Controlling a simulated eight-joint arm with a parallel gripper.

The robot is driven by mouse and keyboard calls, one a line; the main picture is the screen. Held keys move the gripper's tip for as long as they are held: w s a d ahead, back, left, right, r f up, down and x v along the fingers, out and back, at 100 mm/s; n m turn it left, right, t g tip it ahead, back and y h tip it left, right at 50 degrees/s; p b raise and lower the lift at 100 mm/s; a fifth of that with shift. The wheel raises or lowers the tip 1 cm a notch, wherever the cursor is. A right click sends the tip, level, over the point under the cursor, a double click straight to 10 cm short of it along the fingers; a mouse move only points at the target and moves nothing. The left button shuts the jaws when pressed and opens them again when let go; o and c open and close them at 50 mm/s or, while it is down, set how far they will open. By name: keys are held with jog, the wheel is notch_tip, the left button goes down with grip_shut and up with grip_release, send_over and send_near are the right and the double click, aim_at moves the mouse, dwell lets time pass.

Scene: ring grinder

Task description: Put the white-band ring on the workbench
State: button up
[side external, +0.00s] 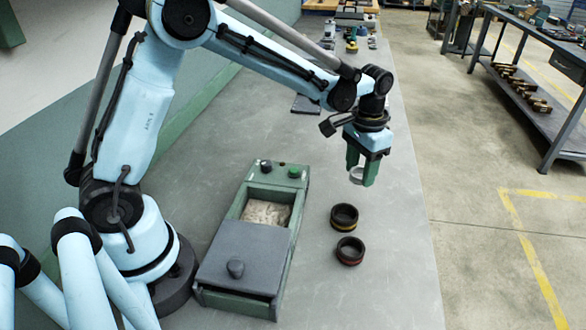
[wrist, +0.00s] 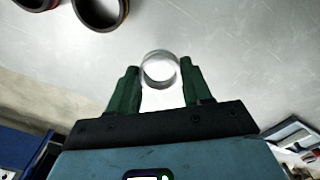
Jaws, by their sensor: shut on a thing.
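The white-band ring (side external: 356,175) is pale and sits between the green fingers of my gripper (side external: 361,172) in the side view. My gripper is shut on it and holds it above the grey workbench (side external: 390,240). In the wrist view the ring (wrist: 160,69) shows its round opening between the two fingertips of my gripper (wrist: 160,75). How far it is above the bench is hard to tell.
A yellow-band dark ring (side external: 344,217) and a red-band dark ring (side external: 350,251) rest on the bench. The green grinder box (side external: 287,258) with an open compartment and grey lid (side external: 238,255) stands left of them. Bench right of the rings is clear.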

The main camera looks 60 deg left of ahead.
aim_at(355, 192)
jog(key=shift+w+a+f, duration=0.3)
jog(key=shift+a+f, duration=0.1)
jog(key=shift+f, duration=1.95)
jog(key=shift+f, duration=0.15)
jog(key=o, duration=1.2)
